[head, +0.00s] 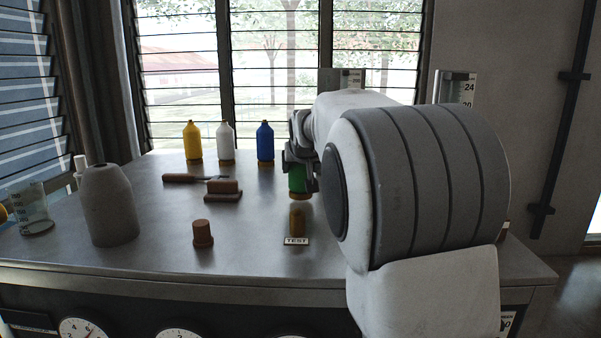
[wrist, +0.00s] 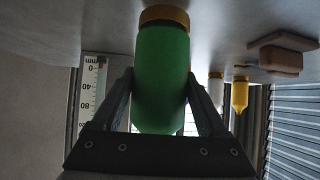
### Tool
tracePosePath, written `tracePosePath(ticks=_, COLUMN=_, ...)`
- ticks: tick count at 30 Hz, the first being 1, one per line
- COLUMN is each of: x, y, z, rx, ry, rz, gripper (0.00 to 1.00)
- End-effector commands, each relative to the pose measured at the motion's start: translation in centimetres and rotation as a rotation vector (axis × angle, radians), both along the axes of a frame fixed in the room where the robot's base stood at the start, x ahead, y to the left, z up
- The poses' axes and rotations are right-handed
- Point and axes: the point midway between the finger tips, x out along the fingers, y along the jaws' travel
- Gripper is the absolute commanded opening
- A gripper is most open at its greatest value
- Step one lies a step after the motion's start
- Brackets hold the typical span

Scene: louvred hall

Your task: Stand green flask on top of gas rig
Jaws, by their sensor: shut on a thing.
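The green flask (head: 297,181) is upright with an orange band at its foot, partly hidden by my gripper (head: 301,165) in the head view. In the wrist view, which is upside down, the green flask (wrist: 161,75) is between the two fingers of my gripper (wrist: 160,80), which is shut on it. I cannot tell whether its foot touches the grey top below. The grey bench-like unit (head: 262,258) has round dials along its front; it may be the gas rig, but no label confirms this.
Yellow (head: 193,141), white (head: 226,141) and blue (head: 265,142) bottles stand at the back. A brush (head: 223,190), brown stopper (head: 203,233), grey bottle (head: 107,205) and glass beaker (head: 33,209) stand further left. A small amber piece (head: 297,221) is behind the TEST label (head: 296,241).

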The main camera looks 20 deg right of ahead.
Motion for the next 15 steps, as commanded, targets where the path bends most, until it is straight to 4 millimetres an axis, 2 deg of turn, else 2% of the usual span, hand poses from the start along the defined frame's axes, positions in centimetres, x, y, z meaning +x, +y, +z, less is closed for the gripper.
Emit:
tracePosePath(ticks=3, x=0.00, y=0.01, z=-0.79, rx=-0.001, ry=-0.003, rz=0.000, gripper=0.00)
tracePosePath(ticks=14, x=0.02, y=0.00, z=-1.30, rx=-0.001, ry=-0.004, rz=0.000, gripper=0.00)
tracePosePath(ticks=15, x=-0.02, y=0.00, z=-1.27, rx=0.000, ry=-0.001, rz=0.000, gripper=0.82)
